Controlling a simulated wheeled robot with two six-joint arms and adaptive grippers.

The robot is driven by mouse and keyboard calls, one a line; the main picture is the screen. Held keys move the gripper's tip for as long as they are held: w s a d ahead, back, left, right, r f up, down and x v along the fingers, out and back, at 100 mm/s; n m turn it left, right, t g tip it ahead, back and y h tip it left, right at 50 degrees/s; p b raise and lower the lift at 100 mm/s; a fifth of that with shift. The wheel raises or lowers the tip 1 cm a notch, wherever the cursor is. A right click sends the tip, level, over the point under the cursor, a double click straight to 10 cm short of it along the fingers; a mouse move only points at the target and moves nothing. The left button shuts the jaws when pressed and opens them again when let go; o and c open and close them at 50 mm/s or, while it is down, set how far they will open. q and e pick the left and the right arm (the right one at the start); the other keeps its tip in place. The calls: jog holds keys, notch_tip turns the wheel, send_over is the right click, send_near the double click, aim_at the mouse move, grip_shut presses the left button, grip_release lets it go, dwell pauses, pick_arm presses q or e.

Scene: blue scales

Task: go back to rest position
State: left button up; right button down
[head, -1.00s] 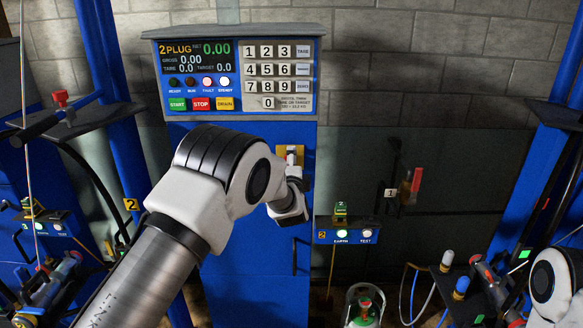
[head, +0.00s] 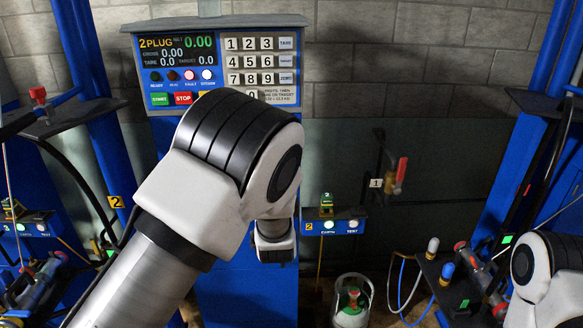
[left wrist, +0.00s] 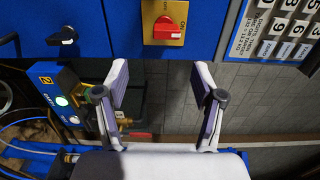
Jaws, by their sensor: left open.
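My left arm (head: 215,165) comes in from the bottom left in the head view, bent in front of the blue scale column. Its wrist (head: 274,245) points down, and the fingers are hidden there. In the left wrist view my left gripper (left wrist: 160,85) is open, with nothing between its two fingers. A red rotary switch (left wrist: 168,27) on a yellow plate is ahead of the fingers and apart from them. Part of my right arm (head: 540,270) shows at the right edge of the head view; its gripper is not visible.
The scale's control panel (head: 215,60) stands behind my left arm, which covers some lower keys. A small box with green lights (head: 335,226) is to the right. A gas cylinder (head: 352,300) stands below it. A black shelf with hoses (head: 455,285) is near my right arm.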

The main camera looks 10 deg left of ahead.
pick_arm(q)
jog(key=s+a+f+g, duration=0.25)
jog(key=s+f, duration=0.25)
jog(key=f, duration=0.4)
jog(key=s+a+f+n+g, duration=0.1)
jog(key=s+a+f+g, duration=0.15)
jog(key=s+f, duration=0.45)
jog(key=s+a+f+g, duration=0.2)
jog(key=a+f, duration=0.1)
jog(key=f, duration=0.9)
jog(key=s+a+f+n+g+h+b, duration=0.1)
jog(key=s+f+n+g, duration=0.1)
jog(key=s+f, duration=0.35)
jog(key=s+f+n+g+h, duration=0.1)
jog(key=s+f+n+g, duration=0.15)
jog(key=s, duration=0.55)
jog(key=s+d+f+n+g+h, duration=0.1)
jog(key=s+d+n+g+h, duration=0.2)
jog(key=s, duration=1.4)
jog(key=n+g, duration=0.3)
jog(key=n, duration=0.4)
jog(key=shift+s+d, duration=0.15)
jog(key=shift+d, duration=0.15)
